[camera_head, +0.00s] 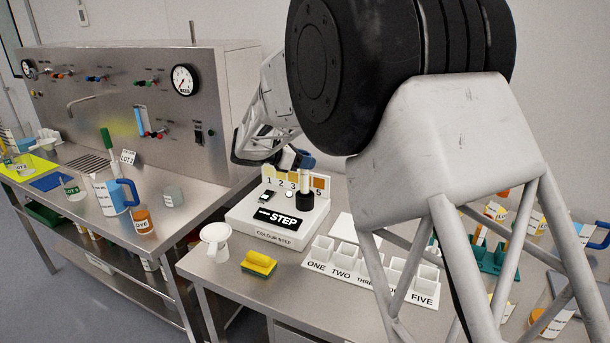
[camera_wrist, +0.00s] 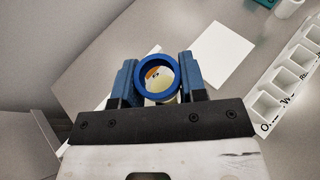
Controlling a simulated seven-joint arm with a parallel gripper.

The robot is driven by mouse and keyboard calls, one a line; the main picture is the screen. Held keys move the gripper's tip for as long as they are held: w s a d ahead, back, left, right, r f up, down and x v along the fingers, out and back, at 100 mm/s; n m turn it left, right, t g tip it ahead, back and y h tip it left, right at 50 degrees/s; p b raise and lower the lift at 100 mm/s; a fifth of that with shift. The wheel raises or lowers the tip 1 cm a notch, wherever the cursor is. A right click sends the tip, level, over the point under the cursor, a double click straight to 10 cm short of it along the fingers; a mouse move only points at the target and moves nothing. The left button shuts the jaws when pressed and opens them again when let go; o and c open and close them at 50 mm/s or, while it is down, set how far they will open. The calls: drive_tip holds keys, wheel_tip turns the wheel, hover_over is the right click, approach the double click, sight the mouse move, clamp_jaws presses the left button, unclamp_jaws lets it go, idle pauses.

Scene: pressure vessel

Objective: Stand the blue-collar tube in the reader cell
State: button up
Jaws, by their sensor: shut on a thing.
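The blue-collar tube (camera_wrist: 158,63) is between the two blue fingers of my gripper (camera_wrist: 157,85), its round collar facing the wrist camera. In the head view my gripper (camera_head: 306,160) is shut on the tube near its top. The pale tube (camera_head: 304,178) hangs roughly upright over the black reader cell (camera_head: 305,199) on the white colour step reader (camera_head: 276,222). Its lower end meets the cell's outline, and I cannot tell whether it is inside or just above the opening.
The numbered colour card (camera_head: 292,181) stands behind the cell. A white funnel (camera_head: 215,240), a yellow sponge (camera_head: 259,263) and a white rack labelled ONE to FIVE (camera_head: 371,284) are near the reader. A beaker with a blue handle (camera_head: 112,195) stands on the left bench.

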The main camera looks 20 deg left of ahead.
sight(304, 174)
drive_tip(key=shift+f, duration=2.45)
drive_tip(key=shift+f, duration=0.1)
drive_tip(key=o, duration=0.9)
drive_tip(key=v, duration=1.2)
drive_tip(key=shift+r, duration=0.25)
drive_tip(key=shift+d, duration=0.1)
